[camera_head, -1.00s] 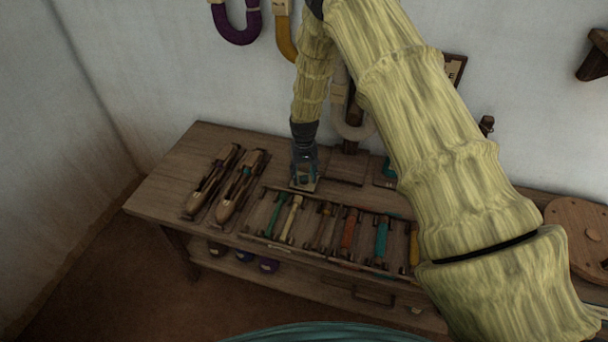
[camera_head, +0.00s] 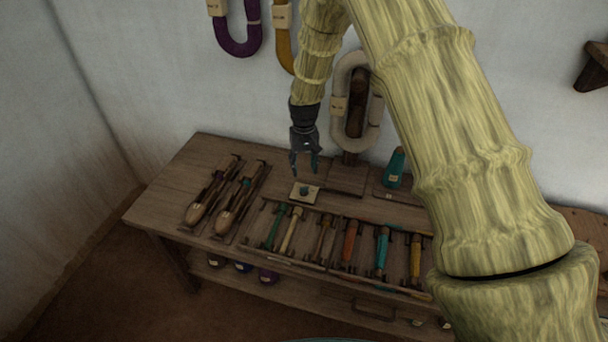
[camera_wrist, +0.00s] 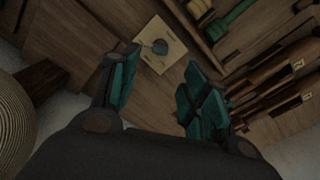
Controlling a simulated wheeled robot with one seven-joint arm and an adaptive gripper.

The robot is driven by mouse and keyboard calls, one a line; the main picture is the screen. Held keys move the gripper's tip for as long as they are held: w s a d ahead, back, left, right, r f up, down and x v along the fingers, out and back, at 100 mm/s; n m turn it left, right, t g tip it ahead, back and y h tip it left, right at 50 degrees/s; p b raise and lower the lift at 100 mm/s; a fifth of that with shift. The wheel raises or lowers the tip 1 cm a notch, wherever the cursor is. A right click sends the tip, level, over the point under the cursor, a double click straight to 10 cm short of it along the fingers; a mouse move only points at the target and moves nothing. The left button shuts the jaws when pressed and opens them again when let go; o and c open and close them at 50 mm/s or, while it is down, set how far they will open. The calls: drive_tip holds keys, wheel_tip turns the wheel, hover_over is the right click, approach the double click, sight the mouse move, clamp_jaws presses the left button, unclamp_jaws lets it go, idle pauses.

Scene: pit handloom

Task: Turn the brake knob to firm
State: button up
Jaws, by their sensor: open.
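The brake knob (camera_head: 304,190) is a small dark teal knob on a pale square plate (camera_head: 313,196), set on the wooden bench top. In the wrist view the knob (camera_wrist: 160,47) has a pointed, drop-like shape on the pale plate (camera_wrist: 151,58), beyond my fingertips. My gripper (camera_head: 304,173) points down above the plate, open and empty, apart from the knob. In the wrist view its teal fingers (camera_wrist: 160,70) are spread wide, with the knob showing in the gap between them. Markings on the plate are too small to read.
Two wooden shuttles (camera_head: 229,205) lie left of the plate. A rack (camera_head: 270,250) of several coloured bobbins is in front. A pale yarn hank (camera_head: 341,112) hangs on a wall post behind, and a teal cone (camera_head: 395,168) stands to the right. Bare bench top (camera_head: 190,160) lies to the left.

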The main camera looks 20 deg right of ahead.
drive_tip(key=shift+r, duration=1.05)
